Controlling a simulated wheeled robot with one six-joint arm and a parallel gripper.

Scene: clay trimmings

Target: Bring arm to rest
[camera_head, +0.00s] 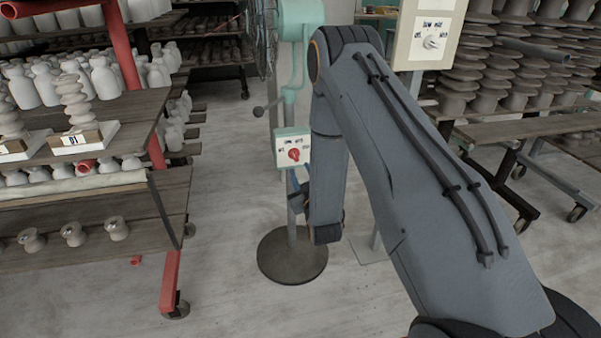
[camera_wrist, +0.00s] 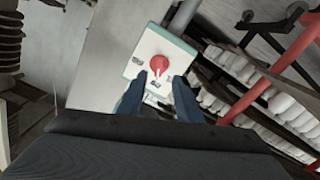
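My arm reaches forward and bends down at its far end in the head view. My gripper (camera_head: 294,182) is small there and partly hidden by my arm. In the wrist view my gripper (camera_wrist: 159,78) shows two blue fingers apart, with nothing between them. They point at a pale control box (camera_wrist: 138,76) with a red rotary knob (camera_wrist: 159,63), just beyond the fingertips. In the head view the box (camera_head: 283,160) and its red knob (camera_head: 294,155) are on a green stand, just above the gripper. Whether the fingers touch the box cannot be told.
The stand has a round dark base (camera_head: 292,257). A fixed panel with a grey knob (camera_head: 432,41) stands right of my arm. A shelf cart with red posts (camera_head: 170,280) holds white and clay pieces at left. Stacked clay pieces (camera_head: 480,70) stand at right.

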